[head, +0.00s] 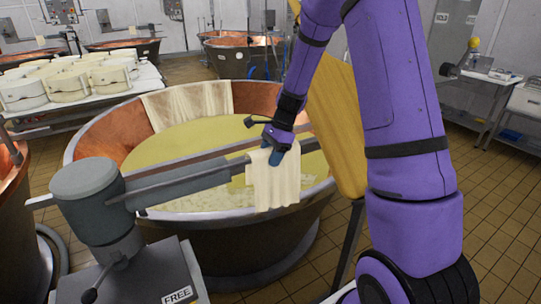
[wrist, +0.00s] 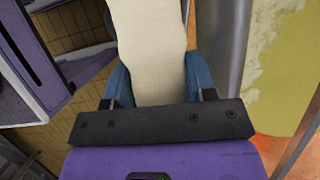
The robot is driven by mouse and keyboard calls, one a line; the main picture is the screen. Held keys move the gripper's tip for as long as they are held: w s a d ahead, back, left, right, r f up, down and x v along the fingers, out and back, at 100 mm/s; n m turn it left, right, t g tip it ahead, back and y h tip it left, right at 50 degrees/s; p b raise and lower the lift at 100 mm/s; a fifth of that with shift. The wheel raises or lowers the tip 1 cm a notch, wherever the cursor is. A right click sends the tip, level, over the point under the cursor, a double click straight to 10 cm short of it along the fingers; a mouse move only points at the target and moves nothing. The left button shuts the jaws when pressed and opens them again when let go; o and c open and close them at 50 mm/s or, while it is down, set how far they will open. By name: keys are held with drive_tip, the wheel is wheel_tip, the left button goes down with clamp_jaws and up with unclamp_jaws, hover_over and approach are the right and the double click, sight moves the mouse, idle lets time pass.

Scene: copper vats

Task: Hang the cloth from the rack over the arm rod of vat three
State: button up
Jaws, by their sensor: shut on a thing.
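A cream cloth (head: 272,188) hangs from my gripper (head: 281,143) over the near side of a copper vat. It also shows in the wrist view (wrist: 152,40) between the blue fingers of my gripper (wrist: 158,82), which are shut on it. The grey arm rod (head: 215,163) reaches right from a grey post (head: 95,200) across the copper vat (head: 240,235). The cloth covers part of the rod in the head view. I cannot tell whether it lies over the rod or hangs in front of it. No vat number is readable.
A second pale cloth (head: 190,103) drapes over the vat's far rim. Yellowish liquid (head: 195,135) with pale lumps fills the vat. A "FREE" label (head: 177,295) is on the box below the post. White moulds (head: 75,82) stand on a table at left. Tiled floor is open at right.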

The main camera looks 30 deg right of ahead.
idle(0.3)
drive_tip(key=o, duration=1.3)
drive_tip(key=shift+o, duration=0.2)
